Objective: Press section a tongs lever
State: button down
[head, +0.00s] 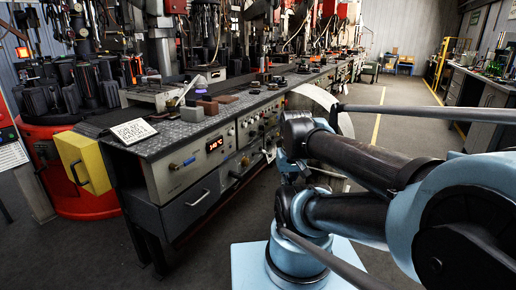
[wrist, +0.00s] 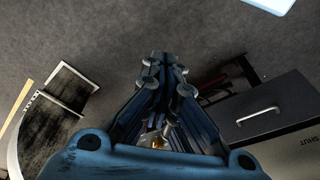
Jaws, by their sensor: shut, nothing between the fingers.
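The long workbench (head: 172,198) with control panels runs from the near left into the distance in the head view. On its nearest panel is a small bar-like handle with a bluish end (head: 184,163), beside a red lit display (head: 215,144). I cannot tell which part is the section a tongs lever; no label for it is readable. My gripper (wrist: 160,56) shows in the wrist view with its fingers together and empty, above the grey floor. The head view shows my arm, but I cannot make out the gripper there.
A curved dark-and-pale object (wrist: 52,112) is at left. A yellow box (head: 84,160) and red round base (head: 84,203) stand at the bench's left end. An aisle (head: 405,98) is open behind.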

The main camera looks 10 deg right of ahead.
jog(key=w+a+r+n+y, duration=0.1)
jog(key=w+r+n, duration=0.3)
jog(key=w, duration=0.8)
jog(key=w+a+r+n, duration=0.1)
jog(key=w+r+n, duration=0.3)
jog(key=w, duration=0.8)
jog(key=w+d+f+n+y, duration=0.1)
jog(key=w+f+n, duration=0.2)
jog(key=w, duration=1.1)
jog(key=w+d+f+n+t+y, duration=0.1)
jog(key=w+f+n, duration=0.2)
jog(key=w, duration=1.1)
notch_tip(320, 180, down, 3)
jog(key=shift+f, duration=0.2)
jog(key=shift+w, duration=0.1)
jog(key=x, duration=1)
